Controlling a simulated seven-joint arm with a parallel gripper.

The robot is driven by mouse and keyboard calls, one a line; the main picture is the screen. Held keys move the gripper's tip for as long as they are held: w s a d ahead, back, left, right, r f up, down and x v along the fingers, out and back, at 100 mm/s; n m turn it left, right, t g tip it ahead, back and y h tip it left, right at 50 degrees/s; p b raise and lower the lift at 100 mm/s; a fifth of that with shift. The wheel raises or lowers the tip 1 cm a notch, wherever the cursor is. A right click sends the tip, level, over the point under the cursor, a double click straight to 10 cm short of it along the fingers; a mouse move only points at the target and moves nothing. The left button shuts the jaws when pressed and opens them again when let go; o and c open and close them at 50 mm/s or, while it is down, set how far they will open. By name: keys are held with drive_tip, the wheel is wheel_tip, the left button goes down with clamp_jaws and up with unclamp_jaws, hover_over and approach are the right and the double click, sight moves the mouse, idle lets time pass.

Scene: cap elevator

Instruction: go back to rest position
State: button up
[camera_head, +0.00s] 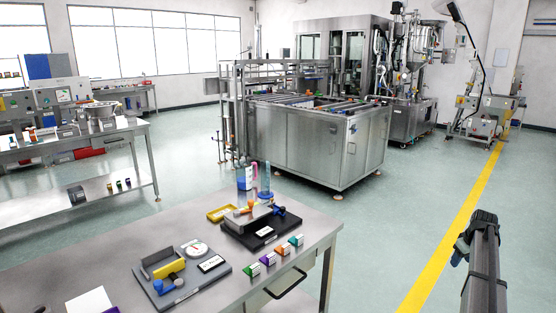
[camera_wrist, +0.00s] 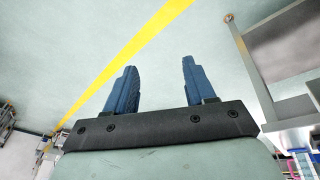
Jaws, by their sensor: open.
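My gripper shows in the wrist view (camera_wrist: 160,78) with its two blue fingers apart and nothing between them. In the head view, part of my arm stands at the lower right, with a bluish part (camera_head: 461,250) at its side, over the floor and clear of the workbench (camera_head: 318,238). The wrist view shows green floor and a yellow floor line beyond the fingers. Neither finger touches anything.
The workbench holds a grey fixture with a dial (camera_head: 196,250), a black fixture (camera_head: 255,232) and several small coloured blocks (camera_head: 281,250). A large steel machine (camera_head: 315,150) stands behind. Open floor with a yellow line (camera_head: 455,230) lies right of the bench.

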drive_tip(key=s+d+f+m+g+h, duration=0.1)
drive_tip(key=s+d+m, duration=0.2)
drive_tip(key=s+d, duration=0.9)
drive_tip(key=s+d+f+m+g+h, duration=0.25)
drive_tip(key=s+d, duration=0.65)
drive_tip(key=s, duration=0.6)
drive_tip(key=w+a+f+g+y, duration=0.1)
drive_tip(key=a+f, duration=0.9)
drive_tip(key=a, duration=0.4)
drive_tip(key=a+f+n+y, duration=0.1)
drive_tip(key=a+f+y, duration=0.1)
drive_tip(key=a+f, duration=0.95)
drive_tip(key=w+a+f+g+y, duration=0.1)
drive_tip(key=a+f, duration=0.7)
drive_tip(key=a, duration=0.7)
drive_tip(key=s+a+f+n+g, duration=0.1)
drive_tip(key=s+a+f, duration=0.35)
drive_tip(key=a, duration=0.45)
drive_tip(key=s+a+f+g, duration=0.1)
drive_tip(key=s+a+f, duration=0.2)
drive_tip(key=s+a, duration=0.35)
drive_tip(key=s+a+f+n+g, duration=0.1)
drive_tip(key=s+a+f+g, duration=0.1)
drive_tip(key=s+a, duration=1.2)
drive_tip(key=s, duration=0.3)
drive_tip(key=shift+s+a+f, duration=0.15)
drive_tip(key=shift+a+f, duration=0.1)
drive_tip(key=shift+f, duration=0.05)
